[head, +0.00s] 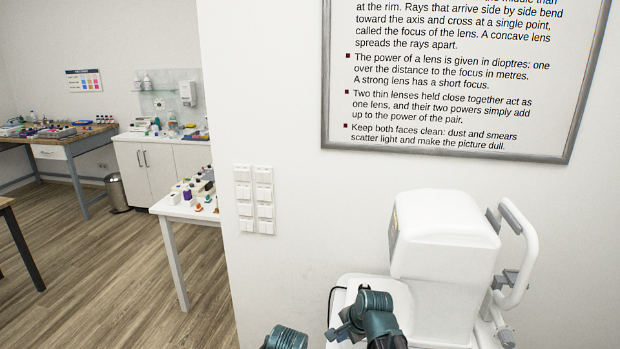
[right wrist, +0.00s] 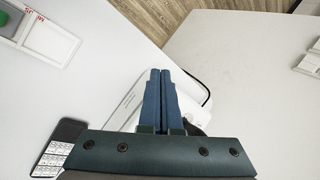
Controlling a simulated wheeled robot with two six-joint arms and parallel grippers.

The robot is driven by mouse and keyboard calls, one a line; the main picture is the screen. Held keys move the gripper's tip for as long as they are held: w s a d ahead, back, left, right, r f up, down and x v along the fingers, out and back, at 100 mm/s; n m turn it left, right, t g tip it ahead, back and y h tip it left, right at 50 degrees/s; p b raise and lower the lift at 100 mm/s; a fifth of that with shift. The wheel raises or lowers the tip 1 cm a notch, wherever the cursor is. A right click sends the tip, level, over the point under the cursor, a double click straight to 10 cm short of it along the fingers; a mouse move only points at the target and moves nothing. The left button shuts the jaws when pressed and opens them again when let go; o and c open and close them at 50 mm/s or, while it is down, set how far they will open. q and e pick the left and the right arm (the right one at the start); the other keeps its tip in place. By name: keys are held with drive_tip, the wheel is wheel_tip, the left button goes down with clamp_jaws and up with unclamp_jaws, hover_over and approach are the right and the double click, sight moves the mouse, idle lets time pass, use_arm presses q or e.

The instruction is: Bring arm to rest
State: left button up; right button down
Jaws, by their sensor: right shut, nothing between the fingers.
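My right gripper (right wrist: 160,73) shows in the right wrist view with its two blue fingers together and nothing between them. It is over a white object (right wrist: 125,112) that the fingers partly hide; I cannot tell whether they touch. In the head view, teal parts of my arm (head: 375,302) are at the bottom, in front of the large white eye-test machine (head: 445,235). The fingertips cannot be made out there. Another teal part of mine is at the bottom edge, left of it. My left gripper is not visible.
The wall (head: 290,90) is close behind the machine, with a framed text board (head: 450,90) and switches (head: 254,200). A dark handset with white keys (right wrist: 62,145) and a white tray (right wrist: 45,38) lie near my gripper.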

drive_tip(key=s+a+f+n+g+h, duration=0.1)
drive_tip(key=s+n+g+h, duration=0.1)
drive_tip(key=s+n, duration=0.6)
drive_tip(key=s+a+f+n+g+h, duration=0.1)
drive_tip(key=s+a+n+g+h, duration=0.1)
drive_tip(key=s+n, duration=0.6)
drive_tip(key=s+g, duration=0.1)
drive_tip(key=s, duration=0.1)
drive_tip(key=shift+s+f, duration=0.15)
drive_tip(key=shift+s, duration=0.25)
drive_tip(key=shift+a, duration=0.1)
